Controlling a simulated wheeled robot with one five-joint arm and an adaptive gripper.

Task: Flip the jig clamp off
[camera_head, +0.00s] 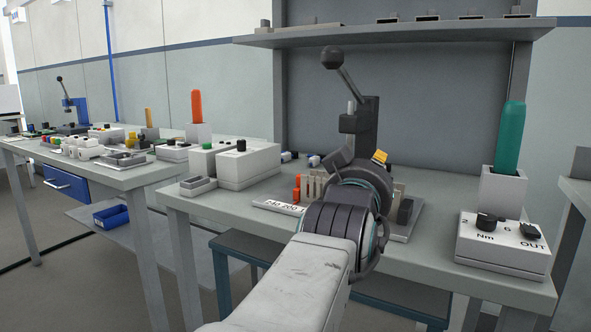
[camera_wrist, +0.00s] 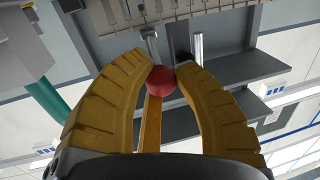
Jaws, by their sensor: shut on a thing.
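The clamp's round red knob (camera_wrist: 161,82) shows between the fingertips of my gripper (camera_wrist: 164,64) in the wrist view. A grey rod runs up from the knob toward the beige slotted wiring duct (camera_wrist: 150,20). In the head view my wrist hides most of the jig and the clamp. A bit of yellow finger (camera_head: 380,156) shows past the wrist, and part of the beige duct (camera_head: 312,186) shows to its left.
A black lever press (camera_head: 361,130) with a ball-topped handle stands behind my wrist. A teal-handled tool (camera_head: 510,135) stands in a holder at right, behind the torque box (camera_head: 500,246). Grey boxes (camera_head: 245,163) stand at left on the bench. A shelf (camera_head: 400,32) hangs above.

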